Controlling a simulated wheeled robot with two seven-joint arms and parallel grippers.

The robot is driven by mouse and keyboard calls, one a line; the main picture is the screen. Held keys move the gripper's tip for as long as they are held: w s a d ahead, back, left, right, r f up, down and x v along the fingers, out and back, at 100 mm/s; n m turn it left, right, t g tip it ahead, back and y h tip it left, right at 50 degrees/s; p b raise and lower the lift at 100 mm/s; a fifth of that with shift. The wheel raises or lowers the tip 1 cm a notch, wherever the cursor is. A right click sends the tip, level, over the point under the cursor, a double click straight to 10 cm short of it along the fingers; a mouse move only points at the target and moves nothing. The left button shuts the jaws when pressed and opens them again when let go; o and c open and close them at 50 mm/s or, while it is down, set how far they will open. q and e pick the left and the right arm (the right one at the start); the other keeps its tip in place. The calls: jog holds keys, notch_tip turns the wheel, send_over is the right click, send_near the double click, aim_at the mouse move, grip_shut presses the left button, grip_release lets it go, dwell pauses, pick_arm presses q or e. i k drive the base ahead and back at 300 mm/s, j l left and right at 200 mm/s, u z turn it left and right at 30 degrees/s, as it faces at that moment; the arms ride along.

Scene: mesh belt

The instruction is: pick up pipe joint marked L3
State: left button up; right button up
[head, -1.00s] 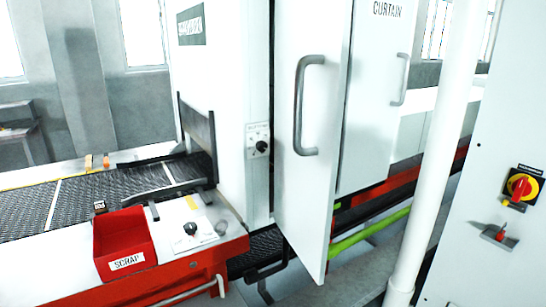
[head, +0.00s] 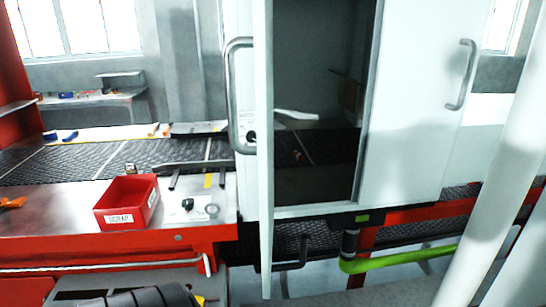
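No mark reading L3 can be made out in the head view. A small copper-brown piece (head: 297,155) lies on the dark mesh belt (head: 325,182) inside the open cabinet. It may be a pipe joint, but it is too small to tell. The white door (head: 263,150) of the cabinet stands open toward me, seen nearly edge-on, with its grey handle (head: 233,95) on the left. Neither of my grippers is in view.
A red scrap bin (head: 128,203) stands on the bench left of the door. The mesh belt runs left, with a small metal part (head: 129,169) beside it. A white pole (head: 510,190) crosses the right side. A green bar (head: 400,258) runs below the cabinet.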

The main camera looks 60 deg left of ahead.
aim_at(295, 155)
jog(key=u, duration=1.6)
jog(key=l, duration=0.1)
